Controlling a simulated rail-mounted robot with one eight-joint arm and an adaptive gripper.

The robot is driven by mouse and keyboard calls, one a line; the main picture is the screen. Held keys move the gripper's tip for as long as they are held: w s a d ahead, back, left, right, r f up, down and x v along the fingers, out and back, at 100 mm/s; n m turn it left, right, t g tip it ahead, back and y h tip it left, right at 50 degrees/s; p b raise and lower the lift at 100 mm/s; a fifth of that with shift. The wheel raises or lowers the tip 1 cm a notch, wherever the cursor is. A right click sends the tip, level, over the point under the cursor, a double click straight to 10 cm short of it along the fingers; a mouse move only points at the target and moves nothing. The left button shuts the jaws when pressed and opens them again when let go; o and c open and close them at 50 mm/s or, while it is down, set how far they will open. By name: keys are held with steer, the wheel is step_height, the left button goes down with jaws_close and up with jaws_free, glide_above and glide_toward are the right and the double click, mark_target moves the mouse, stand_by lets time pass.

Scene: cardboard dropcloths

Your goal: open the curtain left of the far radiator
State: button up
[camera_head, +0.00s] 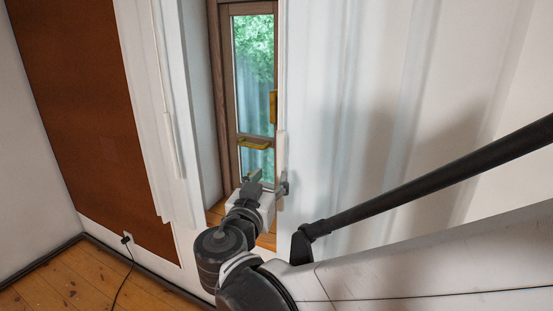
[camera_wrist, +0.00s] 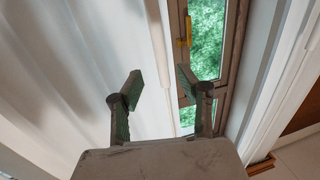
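A white, softly folded curtain (camera_head: 345,100) hangs right of the window in the head view. It fills the left of the wrist view (camera_wrist: 60,60). A pale upright strip or handle (camera_head: 281,150) runs along its window-side edge. In the wrist view this strip (camera_wrist: 157,40) appears in line with the gap between my fingers. My gripper (camera_head: 269,182) is in front of the lower window, by that edge. Its fingers (camera_wrist: 158,82) are apart, with nothing visibly clamped. I cannot tell whether they touch the strip. No radiator shows.
A brown-framed window (camera_head: 253,80) with yellow handles stands in a recess. A second white curtain (camera_head: 165,110) is gathered left of it. A brown wall panel (camera_head: 85,110), a cable (camera_head: 127,265) and wooden floor lie farther left.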

mark_target(280, 161)
steer(key=x, duration=1)
steer(key=shift+w, duration=0.1)
jaws_close()
